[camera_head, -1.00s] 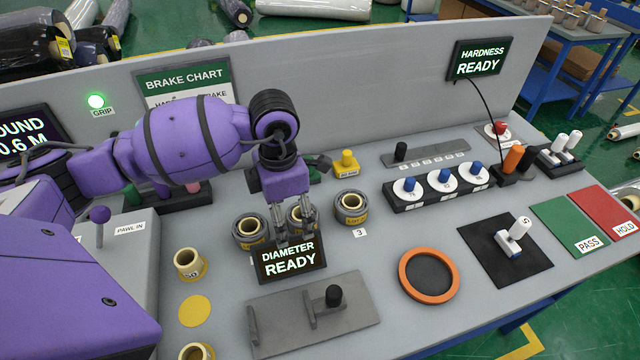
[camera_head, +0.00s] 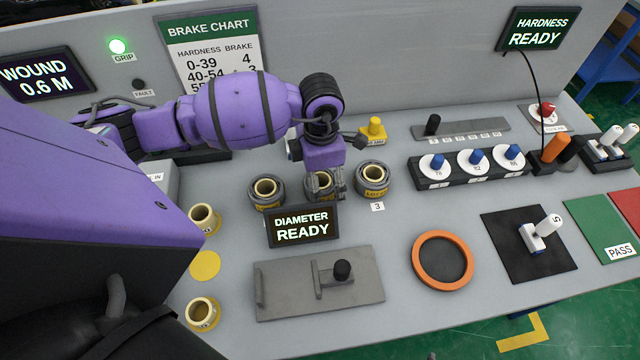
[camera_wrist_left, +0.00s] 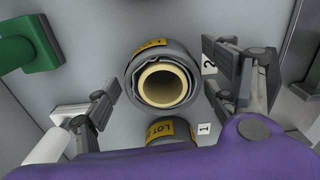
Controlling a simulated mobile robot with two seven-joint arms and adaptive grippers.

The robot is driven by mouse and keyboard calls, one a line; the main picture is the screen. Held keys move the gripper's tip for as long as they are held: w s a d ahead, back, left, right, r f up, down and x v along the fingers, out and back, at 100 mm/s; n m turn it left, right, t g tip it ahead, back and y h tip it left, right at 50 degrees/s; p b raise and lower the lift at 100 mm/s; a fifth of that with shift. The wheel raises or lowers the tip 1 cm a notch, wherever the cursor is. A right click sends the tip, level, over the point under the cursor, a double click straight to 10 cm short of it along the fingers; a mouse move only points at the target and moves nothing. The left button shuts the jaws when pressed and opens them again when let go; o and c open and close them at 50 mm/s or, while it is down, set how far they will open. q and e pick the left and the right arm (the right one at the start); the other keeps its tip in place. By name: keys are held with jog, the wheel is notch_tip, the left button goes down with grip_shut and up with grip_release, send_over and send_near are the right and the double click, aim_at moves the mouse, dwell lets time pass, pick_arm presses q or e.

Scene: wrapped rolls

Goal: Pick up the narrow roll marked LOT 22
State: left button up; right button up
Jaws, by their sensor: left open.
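Three narrow wrapped rolls stand on end behind the diameter display: a left roll (camera_head: 267,191), a middle roll (camera_head: 321,184) and a right roll (camera_head: 373,179). Each has a pale core and yellow label; I cannot read the lot numbers in the head view. My left gripper (camera_head: 326,186) points down over the middle roll, partly hiding it. In the left wrist view, its open fingers stand on both sides of a grey-wrapped roll (camera_wrist_left: 163,83) by bench number 2. Below it is a roll (camera_wrist_left: 172,130) by number 1, its label starting LOT. Nothing is gripped.
The diameter display (camera_head: 302,227) stands close in front of the rolls. A yellow button (camera_head: 374,128) is behind them and a dial block (camera_head: 470,167) to the right. Two bare cores (camera_head: 203,218) stand at left. Bench is clear around the orange ring (camera_head: 443,260).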

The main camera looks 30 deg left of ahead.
pick_arm(q)
jog(key=shift+c, duration=0.4)
jog(key=c, duration=1.3)
jog(key=shift+c, duration=0.2)
